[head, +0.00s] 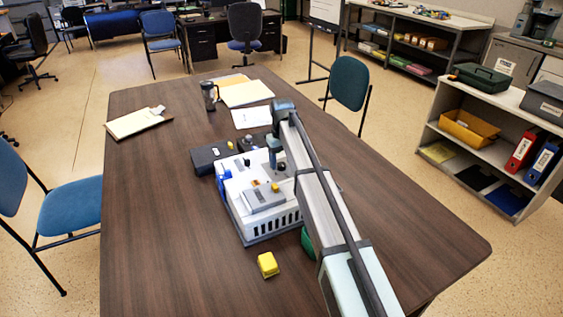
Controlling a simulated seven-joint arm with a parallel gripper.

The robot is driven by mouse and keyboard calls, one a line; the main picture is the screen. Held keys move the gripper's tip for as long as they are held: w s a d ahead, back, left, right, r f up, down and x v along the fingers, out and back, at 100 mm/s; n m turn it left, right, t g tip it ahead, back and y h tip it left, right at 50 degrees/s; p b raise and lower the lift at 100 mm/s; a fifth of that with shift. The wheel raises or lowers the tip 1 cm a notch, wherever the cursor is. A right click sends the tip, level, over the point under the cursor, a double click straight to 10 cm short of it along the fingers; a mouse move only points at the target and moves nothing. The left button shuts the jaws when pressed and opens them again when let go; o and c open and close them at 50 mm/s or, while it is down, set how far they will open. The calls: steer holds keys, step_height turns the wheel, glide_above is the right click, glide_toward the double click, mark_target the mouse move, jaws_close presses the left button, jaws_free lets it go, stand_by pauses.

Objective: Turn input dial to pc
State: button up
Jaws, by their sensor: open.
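A white device with dark slots along its front side (268,224) stands on the brown table. A grey raised panel with a small orange part (264,196) lies on its top. A small dark knob (247,162) stands up near the back of the top. Which part is the input dial, and any pc marking, is too small to tell. My gripper (276,170) points down over the back right part of the device, to the right of the dark knob. It is open, with nothing visibly held. My arm hides the device's right side.
A dark box (206,158) sits behind the device at the left. A yellow block (267,264) lies in front. The table's left side is clear.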

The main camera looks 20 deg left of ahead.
steer(key=shift+f, duration=0.45)
steer(key=c, duration=1)
steer(key=shift+c, duration=0.2)
steer(key=shift+m, duration=0.4)
steer(key=m, duration=1)
steer(key=shift+m, duration=0.4)
